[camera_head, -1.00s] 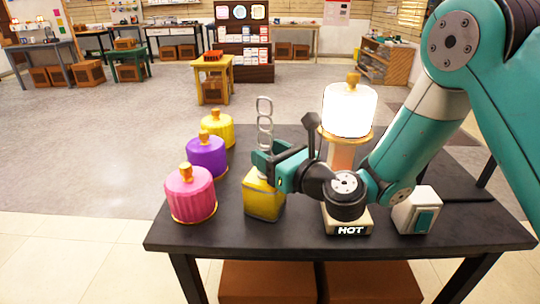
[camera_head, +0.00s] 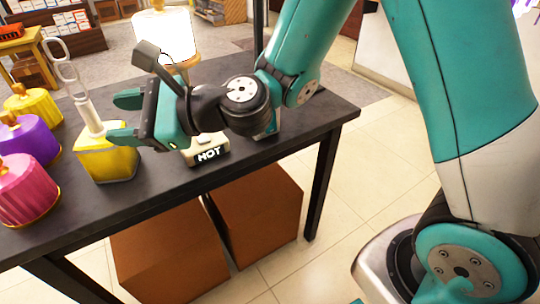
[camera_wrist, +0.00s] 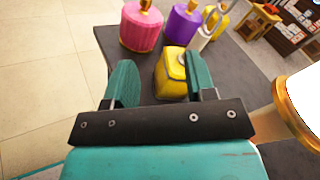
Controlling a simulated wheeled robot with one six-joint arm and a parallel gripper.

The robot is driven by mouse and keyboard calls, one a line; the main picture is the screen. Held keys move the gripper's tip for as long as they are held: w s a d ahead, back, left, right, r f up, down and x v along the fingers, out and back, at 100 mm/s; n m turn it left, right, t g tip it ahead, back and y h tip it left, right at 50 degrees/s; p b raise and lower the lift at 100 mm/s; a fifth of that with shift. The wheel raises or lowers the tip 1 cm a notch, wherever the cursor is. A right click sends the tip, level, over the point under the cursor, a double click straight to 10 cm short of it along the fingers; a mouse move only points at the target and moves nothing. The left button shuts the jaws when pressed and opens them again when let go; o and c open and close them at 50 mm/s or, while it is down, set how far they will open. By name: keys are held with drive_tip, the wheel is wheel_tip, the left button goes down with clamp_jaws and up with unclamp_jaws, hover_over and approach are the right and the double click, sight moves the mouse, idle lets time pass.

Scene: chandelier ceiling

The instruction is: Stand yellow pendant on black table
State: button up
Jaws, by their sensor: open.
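The yellow pendant (camera_head: 108,160) is a small yellow block with a pale stem and chain links on top. It stands upright on the black table (camera_head: 240,172). In the wrist view the yellow pendant (camera_wrist: 172,76) is beyond my fingertips, nearer the right finger. My gripper (camera_head: 122,118) is open beside it, with the stem and block close to the fingers. In the wrist view my gripper (camera_wrist: 162,82) has its two teal fingers spread, with nothing clamped between them.
Pink (camera_head: 28,190), purple (camera_head: 28,142) and yellow (camera_head: 32,108) lidded jars stand at the left. Brown boxes (camera_head: 170,250) sit under the table.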

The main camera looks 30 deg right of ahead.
drive_tip(key=s+d+n+g+h, duration=0.4)
drive_tip(key=s+d+n, duration=0.4)
drive_tip(key=n, duration=0.4)
drive_tip(key=s+d+f+n+g+h, duration=0.1)
drive_tip(key=s+d+n+g+h, duration=0.2)
drive_tip(key=s+d+n+h, duration=0.4)
drive_tip(key=s+d+n, duration=0.1)
drive_tip(key=s+n, duration=0.2)
drive_tip(key=n, duration=0.3)
drive_tip(key=shift+f+g, duration=0.25)
drive_tip(key=shift+g, duration=0.15)
drive_tip(key=shift+a, duration=0.1)
